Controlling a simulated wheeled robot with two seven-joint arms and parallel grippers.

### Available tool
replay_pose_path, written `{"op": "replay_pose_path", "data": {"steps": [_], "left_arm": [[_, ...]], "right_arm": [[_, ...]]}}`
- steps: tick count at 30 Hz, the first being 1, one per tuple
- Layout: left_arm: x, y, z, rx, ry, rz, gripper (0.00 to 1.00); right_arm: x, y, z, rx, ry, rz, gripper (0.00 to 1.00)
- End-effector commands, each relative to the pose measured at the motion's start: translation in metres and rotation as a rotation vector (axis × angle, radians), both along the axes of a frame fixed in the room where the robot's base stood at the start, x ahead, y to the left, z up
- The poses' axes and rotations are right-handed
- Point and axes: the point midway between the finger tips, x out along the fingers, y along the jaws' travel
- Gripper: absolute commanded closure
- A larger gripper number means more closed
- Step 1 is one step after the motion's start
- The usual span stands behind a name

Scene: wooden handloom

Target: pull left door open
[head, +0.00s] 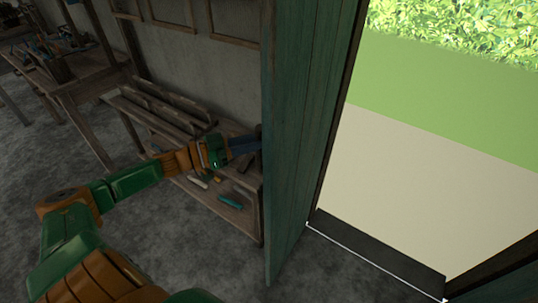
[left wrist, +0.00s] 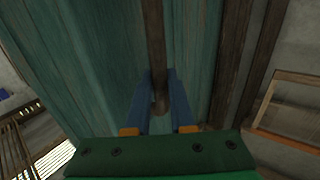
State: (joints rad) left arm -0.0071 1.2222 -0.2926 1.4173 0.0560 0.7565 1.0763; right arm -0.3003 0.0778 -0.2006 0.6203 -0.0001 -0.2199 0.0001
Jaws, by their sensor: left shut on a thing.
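The left door (head: 300,130) is a tall panel of teal planks. It stands open, seen steeply from the side, with the bright doorway to its right. My left gripper (head: 254,143) reaches in from the left to the door's near edge, and its fingertips are partly hidden there. In the left wrist view my left gripper (left wrist: 160,103) has its blue fingers on either side of a brown wooden bar (left wrist: 156,45), which looks like the door handle and runs along the teal planks (left wrist: 95,60). My right gripper is not in view.
A low wooden shelf bench (head: 225,208) with tools stands left of the door, close behind my left arm. A workbench (head: 60,75) is at the far left. The doorway has a dark threshold (head: 375,255) and opens onto pale ground (head: 430,170). Grey floor is clear below the bench.

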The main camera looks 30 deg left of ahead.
Motion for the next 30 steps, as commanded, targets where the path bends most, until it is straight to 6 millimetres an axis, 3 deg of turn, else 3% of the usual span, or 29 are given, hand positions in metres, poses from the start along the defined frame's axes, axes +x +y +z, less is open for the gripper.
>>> {"op": "replay_pose_path", "data": {"steps": [1, 9, 23, 24, 26, 30], "left_arm": [[0.002, 0.007, -0.005, 0.004, -0.002, 0.003, 1.00], [0.005, 0.027, 0.000, 0.000, -0.003, 0.003, 1.00], [0.006, 0.030, 0.002, -0.002, -0.004, 0.002, 1.00], [0.006, 0.030, 0.002, -0.002, -0.004, 0.002, 0.67], [0.006, 0.030, 0.002, -0.001, -0.003, 0.002, 0.51], [0.006, 0.030, 0.002, 0.000, -0.002, 0.001, 0.48]], "right_arm": [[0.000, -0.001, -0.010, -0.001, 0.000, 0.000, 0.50], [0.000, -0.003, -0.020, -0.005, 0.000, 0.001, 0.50], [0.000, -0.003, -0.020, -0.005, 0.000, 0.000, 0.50], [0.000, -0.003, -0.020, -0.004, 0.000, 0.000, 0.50], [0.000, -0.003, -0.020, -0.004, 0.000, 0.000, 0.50], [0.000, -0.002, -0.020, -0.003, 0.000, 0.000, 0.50]]}}
